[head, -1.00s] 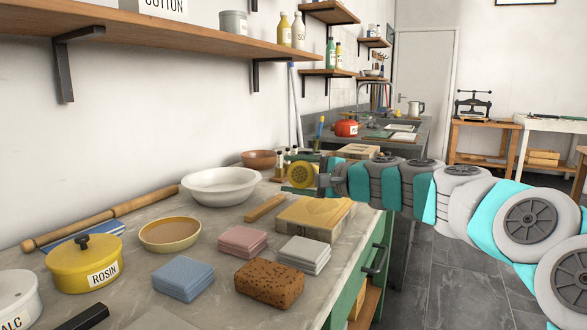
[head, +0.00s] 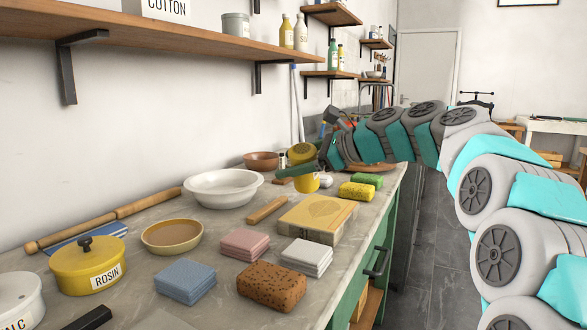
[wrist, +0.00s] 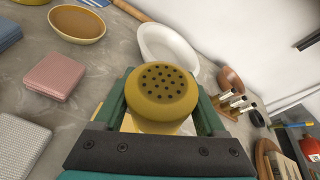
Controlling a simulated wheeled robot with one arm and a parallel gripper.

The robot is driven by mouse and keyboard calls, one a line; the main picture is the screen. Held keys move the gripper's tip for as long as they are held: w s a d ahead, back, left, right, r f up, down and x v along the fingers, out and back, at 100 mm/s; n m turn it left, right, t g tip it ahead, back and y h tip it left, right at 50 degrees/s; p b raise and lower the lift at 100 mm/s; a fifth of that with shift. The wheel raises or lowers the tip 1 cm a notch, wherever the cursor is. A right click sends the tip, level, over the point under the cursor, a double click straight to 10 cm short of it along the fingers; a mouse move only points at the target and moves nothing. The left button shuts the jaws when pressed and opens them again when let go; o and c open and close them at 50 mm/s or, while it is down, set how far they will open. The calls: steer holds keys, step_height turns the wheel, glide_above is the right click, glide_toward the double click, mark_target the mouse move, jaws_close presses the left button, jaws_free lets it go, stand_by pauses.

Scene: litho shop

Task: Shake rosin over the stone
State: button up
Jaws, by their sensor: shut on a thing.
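My gripper (head: 308,168) is shut on a yellow shaker (head: 306,184) with a perforated, dull-yellow top. The shaker looks roughly upright above the back part of the bench, beyond the stone.
Around the stone are a wooden bar (head: 267,209), a white basin (head: 223,188), pink pads (head: 244,243), grey pads (head: 307,256) and a brown sponge (head: 272,286). Green (head: 367,180) and yellow (head: 357,191) sponges lie behind it. A rosin tin (head: 88,267) stands front left.

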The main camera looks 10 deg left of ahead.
mark_target(291, 149)
steer(key=shift+s+a+r+m+g, duration=0.1)
steer(key=shift+s+r+m+g, duration=0.1)
steer(key=shift+r+m+g, duration=0.4)
steer(key=shift+s+r+m+g, duration=0.1)
steer(key=shift+s+r+m, duration=0.2)
steer(key=shift+r, duration=0.55)
steer(key=shift+s+a+r+m+g, duration=0.15)
steer(key=shift+r+m+g, duration=0.15)
steer(key=shift+r+m, duration=0.35)
steer(key=shift+s+d+r, duration=0.1)
steer(key=shift+s+r, duration=0.1)
steer(key=shift+r, duration=0.25)
steer(key=shift+d, duration=0.1)
